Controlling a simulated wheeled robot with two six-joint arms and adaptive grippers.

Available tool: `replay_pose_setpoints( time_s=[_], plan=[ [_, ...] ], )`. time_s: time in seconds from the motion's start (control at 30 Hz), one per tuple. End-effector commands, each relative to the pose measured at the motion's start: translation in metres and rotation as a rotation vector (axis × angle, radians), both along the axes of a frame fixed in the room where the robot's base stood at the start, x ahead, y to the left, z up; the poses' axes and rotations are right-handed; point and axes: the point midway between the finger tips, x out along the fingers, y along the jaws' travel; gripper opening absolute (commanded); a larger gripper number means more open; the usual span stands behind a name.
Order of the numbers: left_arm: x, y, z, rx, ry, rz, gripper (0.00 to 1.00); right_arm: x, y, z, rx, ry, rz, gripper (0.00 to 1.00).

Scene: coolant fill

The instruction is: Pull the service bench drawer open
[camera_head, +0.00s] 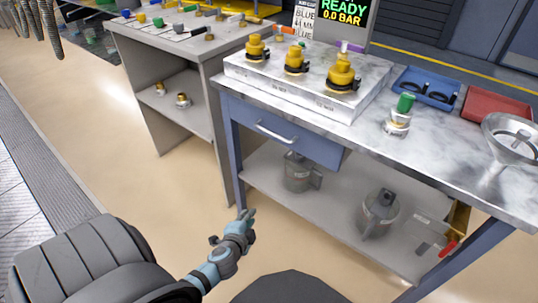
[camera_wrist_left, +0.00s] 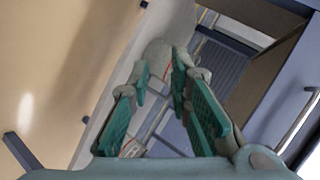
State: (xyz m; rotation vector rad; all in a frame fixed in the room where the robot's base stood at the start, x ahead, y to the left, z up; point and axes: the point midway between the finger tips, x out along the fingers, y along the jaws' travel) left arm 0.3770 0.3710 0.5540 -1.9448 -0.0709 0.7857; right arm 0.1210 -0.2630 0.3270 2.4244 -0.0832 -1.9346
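The service bench (camera_head: 440,170) has a blue drawer (camera_head: 312,147) under its left part, with a pale bar handle (camera_head: 275,133). The drawer looks shut, its front close under the bench top. My left gripper (camera_head: 248,216) is below and a little left of the handle, apart from it, near the bench's left leg. In the left wrist view its teal-padded fingers (camera_wrist_left: 160,105) are spread with nothing held between them. The handle (camera_wrist_left: 298,122) shows at the right edge there, outside the fingers, on the blue drawer front (camera_wrist_left: 302,75). My right gripper is not in view.
The bench top holds a white block with yellow fittings (camera_head: 295,62), a green-capped fitting (camera_head: 399,112), blue (camera_head: 425,90) and red (camera_head: 495,108) trays and a funnel (camera_head: 510,138). Grey canisters (camera_head: 378,212) stand on the lower shelf. Floor (camera_head: 150,190) before the bench is clear.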

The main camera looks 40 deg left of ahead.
Motion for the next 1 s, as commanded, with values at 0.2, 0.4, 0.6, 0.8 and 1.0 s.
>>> replay_pose_setpoints(
  time_s=[0.2,0.4,0.6,0.8,1.0],
  plan=[
    [0.05,-0.001,0.139,0.462,-0.444,-0.07,0.18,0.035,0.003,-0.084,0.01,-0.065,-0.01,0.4],
    [0.061,0.001,0.184,0.539,-0.522,-0.061,0.18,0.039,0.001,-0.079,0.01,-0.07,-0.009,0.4],
    [0.109,0.024,0.195,0.537,-0.522,-0.06,0.18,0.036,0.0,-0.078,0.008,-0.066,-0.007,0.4],
    [0.153,0.043,0.202,0.535,-0.518,-0.06,0.18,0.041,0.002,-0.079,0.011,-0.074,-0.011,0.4],
    [0.174,0.052,0.205,0.534,-0.517,-0.062,0.18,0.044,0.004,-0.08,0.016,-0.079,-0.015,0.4]
  ],
)
